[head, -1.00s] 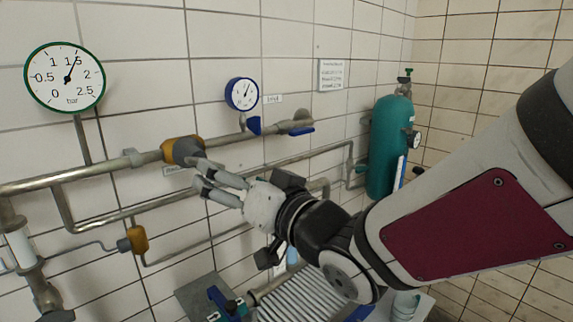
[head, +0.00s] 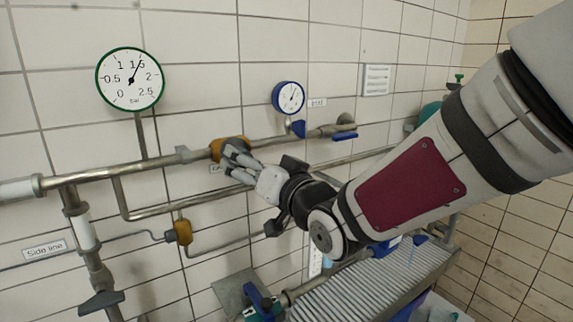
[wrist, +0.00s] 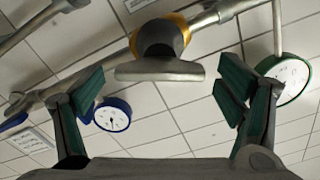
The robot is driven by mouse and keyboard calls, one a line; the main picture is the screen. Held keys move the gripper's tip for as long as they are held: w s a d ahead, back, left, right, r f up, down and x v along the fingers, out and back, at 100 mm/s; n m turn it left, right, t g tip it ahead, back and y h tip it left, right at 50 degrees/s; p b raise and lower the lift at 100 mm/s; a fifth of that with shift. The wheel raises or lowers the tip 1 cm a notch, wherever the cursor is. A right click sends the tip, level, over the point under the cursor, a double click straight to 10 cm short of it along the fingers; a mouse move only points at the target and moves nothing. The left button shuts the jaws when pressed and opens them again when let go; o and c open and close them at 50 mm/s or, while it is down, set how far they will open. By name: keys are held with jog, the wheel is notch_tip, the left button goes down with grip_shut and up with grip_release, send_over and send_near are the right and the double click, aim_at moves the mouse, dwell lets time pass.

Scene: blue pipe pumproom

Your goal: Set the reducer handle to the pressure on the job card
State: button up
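The reducer (head: 217,150) sits on the upper wall pipe and has an orange-yellow body. In the wrist view, its grey bar handle (wrist: 160,71) lies across the picture in front of the orange collar (wrist: 178,22). My gripper (head: 236,162) is at the reducer and partly covers it in the head view. In the wrist view, my gripper (wrist: 160,88) is open, with a finger on each side of the handle and gaps visible. The green-rimmed gauge (head: 112,88) has its needle near 1.5 bar. The job card (head: 377,80) hangs on the wall; its text is unreadable.
A blue-rimmed gauge (head: 289,97) and a blue lever valve (head: 344,136) are right of the reducer. A lower pipe (head: 190,201) and a small yellow fitting (head: 183,232) lie below. A ribbed bench (head: 375,284) stands below my arm.

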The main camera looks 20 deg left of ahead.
jog(key=c, duration=1.1)
jog(key=shift+m, duration=1.7)
jog(key=o, duration=1.2)
jog(key=shift+d, duration=0.1)
jog(key=shift+c, duration=0.2)
jog(key=v, duration=1.2)
